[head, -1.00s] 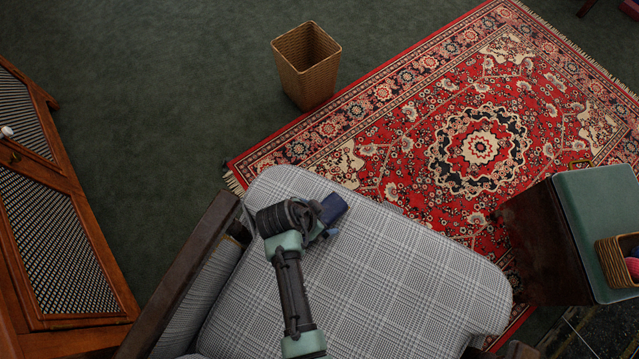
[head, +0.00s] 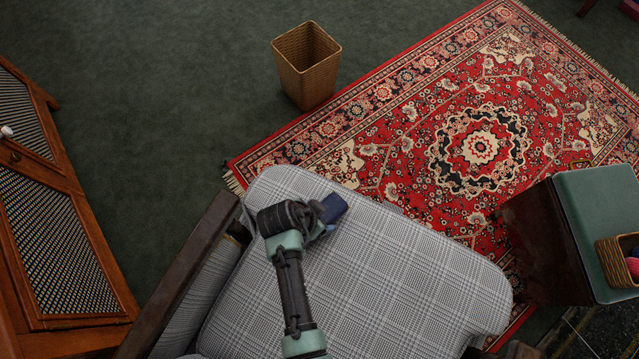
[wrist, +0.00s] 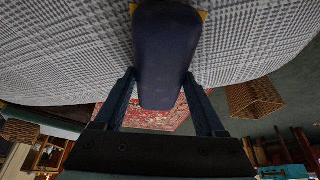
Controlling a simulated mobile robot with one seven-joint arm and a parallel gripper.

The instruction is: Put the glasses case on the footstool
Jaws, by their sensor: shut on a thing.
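The glasses case is a dark blue, rounded, elongated block (head: 335,206). It is over the far part of the grey checked armchair seat (head: 390,270). My gripper (head: 328,214) is shut on it. In the wrist view the case (wrist: 165,50) sits between the two fingers of my gripper (wrist: 159,78). I cannot tell whether the case still touches the seat. A bit of yellow (wrist: 204,15) shows behind the case's far end, mostly hidden. The green-topped block at the right, which looks like the footstool (head: 595,195), stands beyond the chair's right end.
A wicker basket with yarn (head: 612,262) sits on the green top's right part; the top's far left part is clear. A wicker bin (head: 306,66) stands beyond the chair. A red patterned rug (head: 430,130) covers the floor. A wooden cabinet (head: 60,230) stands at the left.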

